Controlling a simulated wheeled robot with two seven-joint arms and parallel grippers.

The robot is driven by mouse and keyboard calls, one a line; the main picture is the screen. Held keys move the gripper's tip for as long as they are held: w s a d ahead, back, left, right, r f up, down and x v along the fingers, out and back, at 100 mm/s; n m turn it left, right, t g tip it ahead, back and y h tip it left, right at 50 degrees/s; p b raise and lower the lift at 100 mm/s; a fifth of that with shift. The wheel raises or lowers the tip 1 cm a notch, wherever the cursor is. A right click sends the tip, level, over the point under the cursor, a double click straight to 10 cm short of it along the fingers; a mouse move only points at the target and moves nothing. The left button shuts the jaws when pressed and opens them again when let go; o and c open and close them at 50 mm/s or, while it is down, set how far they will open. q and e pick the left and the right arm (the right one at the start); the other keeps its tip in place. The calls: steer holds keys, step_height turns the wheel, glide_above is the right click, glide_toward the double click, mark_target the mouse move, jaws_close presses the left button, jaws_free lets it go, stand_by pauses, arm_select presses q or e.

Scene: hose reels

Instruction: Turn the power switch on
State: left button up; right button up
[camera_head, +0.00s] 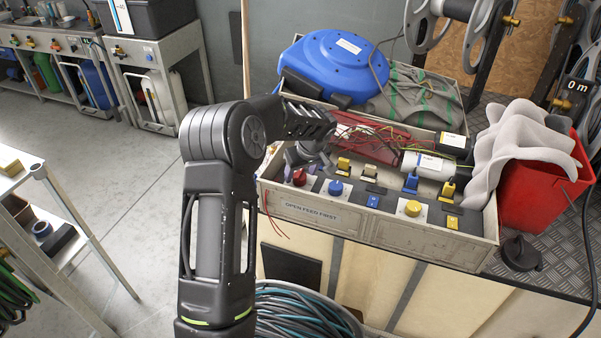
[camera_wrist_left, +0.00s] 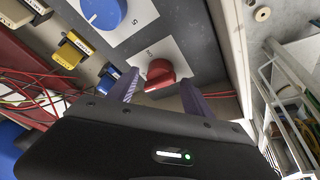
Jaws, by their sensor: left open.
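A red rotary knob (camera_head: 299,177) sits on a white plate at the left end of the control box (camera_head: 310,212). In the left wrist view the red knob (camera_wrist_left: 158,74) lies just beyond and between my fingertips, its pointer turned to one side. My left gripper (camera_head: 306,157) is open, above and close behind the red knob; contact cannot be told. It also shows in the left wrist view (camera_wrist_left: 160,90). A blue knob (camera_head: 336,188) and a yellow knob (camera_head: 413,208) stand further right. No readable label tells which is the power switch. My right gripper is out of view.
Yellow (camera_head: 343,164) and blue levers (camera_head: 411,181) stand behind the knobs. Loose red and yellow wires (camera_head: 372,138) lie in the box. A blue reel (camera_head: 335,66) stands behind, and a red bucket (camera_head: 540,185) with a pale cloth is at right.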

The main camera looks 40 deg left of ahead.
arm_select(q)
steer(key=shift+w+a+f, duration=0.1)
steer(key=shift+a+f, duration=0.05)
steer(key=shift+f, duration=0.4)
jaws_close()
